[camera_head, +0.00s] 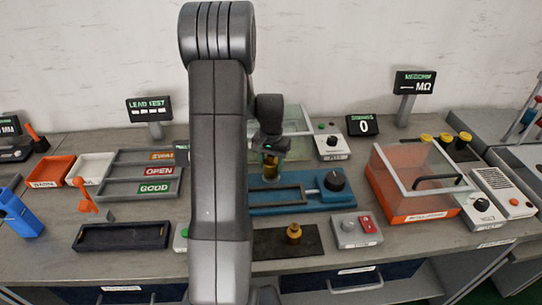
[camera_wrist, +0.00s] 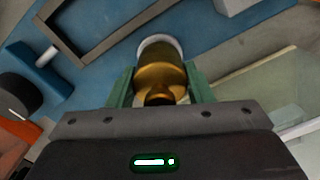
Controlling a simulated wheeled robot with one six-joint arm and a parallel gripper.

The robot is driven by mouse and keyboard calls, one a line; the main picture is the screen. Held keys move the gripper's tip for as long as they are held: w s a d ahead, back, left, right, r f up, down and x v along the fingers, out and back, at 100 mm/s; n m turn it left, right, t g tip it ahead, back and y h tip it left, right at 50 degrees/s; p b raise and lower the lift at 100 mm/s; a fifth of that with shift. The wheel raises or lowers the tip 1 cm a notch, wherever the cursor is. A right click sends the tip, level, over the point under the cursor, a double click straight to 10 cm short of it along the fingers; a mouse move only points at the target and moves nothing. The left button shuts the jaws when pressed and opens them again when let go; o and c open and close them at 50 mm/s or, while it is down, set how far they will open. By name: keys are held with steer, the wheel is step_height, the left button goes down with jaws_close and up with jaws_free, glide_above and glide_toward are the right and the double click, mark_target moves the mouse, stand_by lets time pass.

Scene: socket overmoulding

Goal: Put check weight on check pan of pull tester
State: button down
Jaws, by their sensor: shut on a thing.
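A brass, stepped cylindrical piece, which looks like the check weight (camera_wrist: 160,72), is between the green fingers of my gripper (camera_wrist: 160,88) in the wrist view. In the head view the brass weight (camera_head: 270,164) hangs under my gripper (camera_head: 270,157), over the back of the blue bench device that looks like the pull tester (camera_head: 312,207). A pale round rim, perhaps the check pan (camera_wrist: 160,40), shows just beyond the weight's far end. I cannot tell whether the weight touches it. My arm hides the tester's left side.
Another brass piece (camera_head: 293,233) stands on a dark mat (camera_head: 270,243) in front of the tester. A clear-lidded orange box (camera_head: 410,190) stands to the right. A grey box with a red switch (camera_head: 356,229) is at the front. Labelled trays (camera_head: 145,172) lie left of my arm.

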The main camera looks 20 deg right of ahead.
steer(key=shift+f, duration=0.5)
steer(key=shift+f, duration=0.1)
steer(key=c, duration=0.7)
jaws_free()
step_height(320, 180, up, 12)
steer(key=shift+r+b, duration=0.1)
steer(key=shift+b, duration=0.2)
